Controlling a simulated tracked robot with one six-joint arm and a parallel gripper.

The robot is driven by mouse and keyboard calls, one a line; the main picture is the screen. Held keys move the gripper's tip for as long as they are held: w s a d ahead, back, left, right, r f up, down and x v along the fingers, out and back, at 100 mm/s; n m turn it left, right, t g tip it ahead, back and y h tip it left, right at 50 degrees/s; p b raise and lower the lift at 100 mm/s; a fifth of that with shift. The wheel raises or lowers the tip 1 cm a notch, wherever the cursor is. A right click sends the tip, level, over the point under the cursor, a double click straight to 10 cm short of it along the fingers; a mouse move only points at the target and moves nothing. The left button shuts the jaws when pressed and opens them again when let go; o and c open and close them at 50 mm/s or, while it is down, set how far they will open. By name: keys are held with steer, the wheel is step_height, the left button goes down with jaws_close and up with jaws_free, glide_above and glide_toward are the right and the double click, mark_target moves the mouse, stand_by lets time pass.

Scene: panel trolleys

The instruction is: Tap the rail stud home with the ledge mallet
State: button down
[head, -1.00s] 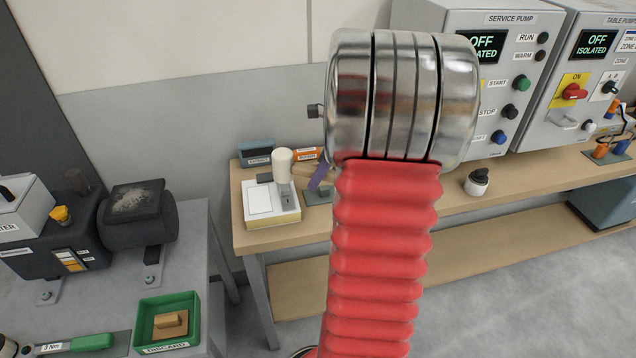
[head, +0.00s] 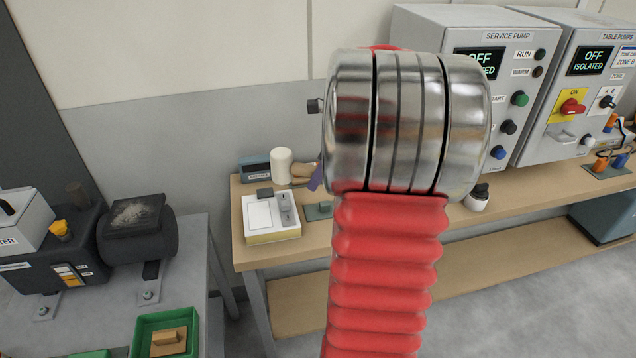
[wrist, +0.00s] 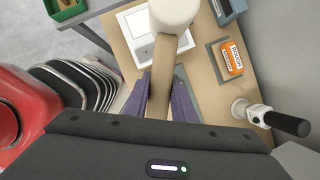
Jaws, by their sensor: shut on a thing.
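The mallet has a pale cylindrical head (head: 283,167) and a wooden handle (head: 303,171). My gripper (head: 316,178) is shut on the handle with its purple fingers. The head is up in front of the bench's left end, above a white block (head: 259,232). In the wrist view the handle (wrist: 168,72) runs between my purple fingers (wrist: 163,82) to the pale head at the top edge. I cannot tell the rail stud for certain. My arm hides part of the bench.
Behind are a blue-grey box (head: 256,171) and, in the wrist view, an orange box (wrist: 231,60). A white, black-topped item (head: 477,198) stands right of my arm. Pump cabinets (head: 470,22) stand at the back right. A green tray (head: 190,325) is at lower left.

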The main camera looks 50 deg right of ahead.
steer(key=shift+r, duration=1.15)
